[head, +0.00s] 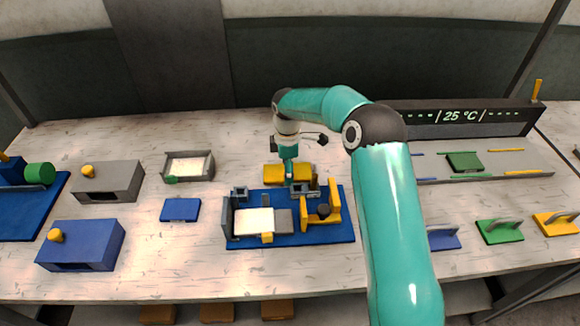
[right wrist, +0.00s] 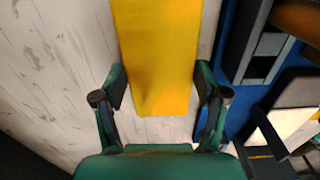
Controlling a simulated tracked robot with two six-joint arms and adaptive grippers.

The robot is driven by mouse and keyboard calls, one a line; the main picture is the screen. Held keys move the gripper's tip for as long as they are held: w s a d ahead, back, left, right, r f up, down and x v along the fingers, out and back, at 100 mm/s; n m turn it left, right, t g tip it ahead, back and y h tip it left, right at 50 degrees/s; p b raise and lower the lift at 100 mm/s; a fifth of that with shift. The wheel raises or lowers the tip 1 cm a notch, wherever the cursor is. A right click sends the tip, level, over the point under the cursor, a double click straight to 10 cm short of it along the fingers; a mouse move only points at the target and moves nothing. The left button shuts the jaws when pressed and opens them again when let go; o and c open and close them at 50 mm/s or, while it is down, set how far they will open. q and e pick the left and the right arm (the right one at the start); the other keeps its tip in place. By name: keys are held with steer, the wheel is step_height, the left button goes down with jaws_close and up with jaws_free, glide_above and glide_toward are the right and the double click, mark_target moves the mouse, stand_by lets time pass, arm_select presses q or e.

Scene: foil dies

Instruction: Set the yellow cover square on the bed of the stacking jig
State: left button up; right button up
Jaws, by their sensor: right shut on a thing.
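The yellow cover (head: 272,175) is a flat yellow block at the back edge of the stacking jig. My right gripper (head: 290,178) is shut on it from above. In the right wrist view, the yellow cover (right wrist: 155,60) lies between the two fingers of my right gripper (right wrist: 160,90). The stacking jig (head: 342,232) has a blue base with a grey upright wall at left and a yellow bracket at right. A white sheet (head: 253,222) lies on its grey bed (head: 284,222), with a small yellow piece at the front. My left gripper is not in view.
A small blue plate (head: 180,210), a grey tray (head: 188,164), a grey box (head: 110,181) and a blue box (head: 80,244) stand left of the jig. A green block (head: 465,162) and handled plates, green (head: 499,232) and yellow (head: 557,224), lie right. The table's front centre is clear.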

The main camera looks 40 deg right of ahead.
steer(key=shift+f, duration=0.1)
steer(key=o, duration=1.2)
steer(key=shift+c, duration=0.2)
